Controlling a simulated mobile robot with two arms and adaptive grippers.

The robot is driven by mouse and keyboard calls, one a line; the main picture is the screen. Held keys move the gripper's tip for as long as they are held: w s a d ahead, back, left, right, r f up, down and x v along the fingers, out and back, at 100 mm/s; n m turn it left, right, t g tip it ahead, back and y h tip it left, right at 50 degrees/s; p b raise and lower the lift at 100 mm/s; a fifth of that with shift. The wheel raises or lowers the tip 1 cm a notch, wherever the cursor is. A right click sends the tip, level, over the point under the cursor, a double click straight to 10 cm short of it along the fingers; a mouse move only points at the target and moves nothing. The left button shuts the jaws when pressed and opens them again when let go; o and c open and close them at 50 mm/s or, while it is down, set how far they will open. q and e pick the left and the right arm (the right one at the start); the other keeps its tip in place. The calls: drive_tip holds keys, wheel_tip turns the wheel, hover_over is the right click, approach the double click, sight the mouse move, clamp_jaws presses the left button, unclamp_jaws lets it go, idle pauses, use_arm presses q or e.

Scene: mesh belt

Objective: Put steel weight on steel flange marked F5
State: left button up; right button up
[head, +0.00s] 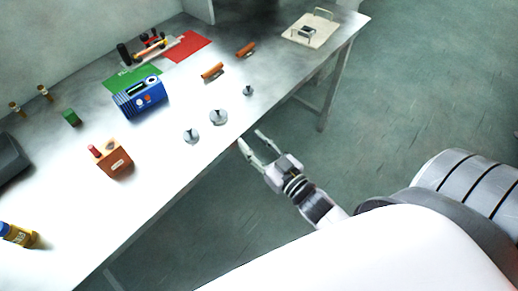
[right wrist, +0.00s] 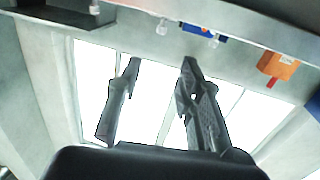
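Three small round steel pieces stand in a slanting row near the table's front edge in the head view: one on the left (head: 191,136), one in the middle (head: 219,117) and one on the right (head: 248,90). I cannot tell which is the weight or a flange, and no F5 mark is readable. My right gripper (head: 251,138) is open and empty, just off the table's front edge and apart from the steel pieces. Its two spread fingers also show in the right wrist view (right wrist: 160,66), with nothing between them. My left gripper is not in view.
The table (head: 175,185) holds a blue box (head: 139,97), a reddish-brown block (head: 111,160), two orange-brown pieces (head: 212,71), a yellow bottle (head: 18,235), a red sheet (head: 188,46) and a pale board (head: 311,31). Open floor (head: 420,90) lies right of it.

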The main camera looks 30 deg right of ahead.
drive_tip(key=shift+s+d, duration=0.2)
drive_tip(key=shift+s, duration=0.75)
drive_tip(key=s+d+f+g+h, duration=0.1)
drive_tip(key=s+f+g, duration=0.3)
drive_tip(key=f, duration=1.2)
drive_tip(key=s+f+g+h, duration=0.1)
drive_tip(key=s+f+g, duration=0.3)
drive_tip(key=f, duration=1.1)
drive_tip(key=s+f+g, duration=0.4)
drive_tip(key=s+f, duration=0.5)
drive_tip(key=s, duration=0.3)
drive_tip(key=s+d+f+g+h, duration=0.1)
drive_tip(key=s+f+g, duration=0.3)
drive_tip(key=s+f, duration=0.5)
drive_tip(key=s, duration=0.4)
drive_tip(key=shift+s+d+f+g, duration=0.15)
drive_tip(key=shift+d+f+g, duration=0.1)
drive_tip(key=shift+g, duration=0.15)
